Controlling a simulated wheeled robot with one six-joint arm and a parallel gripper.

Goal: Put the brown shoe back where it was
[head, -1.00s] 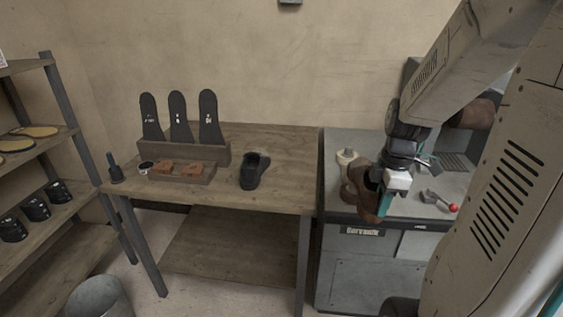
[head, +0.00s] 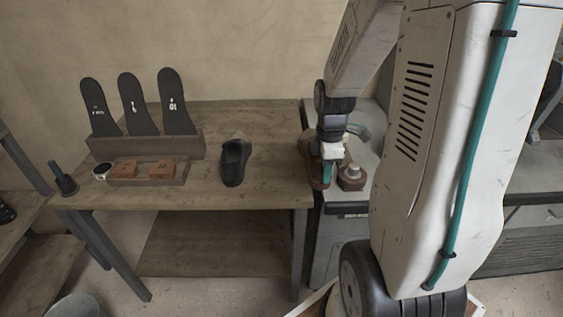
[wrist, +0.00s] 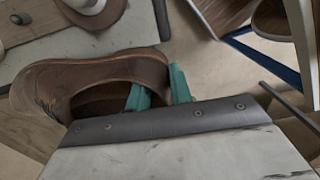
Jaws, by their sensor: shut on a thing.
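The brown shoe (wrist: 95,75) fills the left of the wrist view, its opening facing the camera. My gripper (wrist: 160,92) has teal fingers shut on the shoe's wall at the heel end, one finger inside the opening and one outside. In the head view, my gripper (head: 327,170) holds the brown shoe (head: 316,172) near the right end of the wooden table and the left edge of the grey machine; the shoe is partly hidden by the gripper. A black shoe (head: 234,163) stands on the wooden table (head: 270,155).
A rack (head: 195,143) with several black insoles stands at the table's back left. A small tray (head: 184,176) with brown blocks lies before it. Table wood right of the black shoe is clear.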

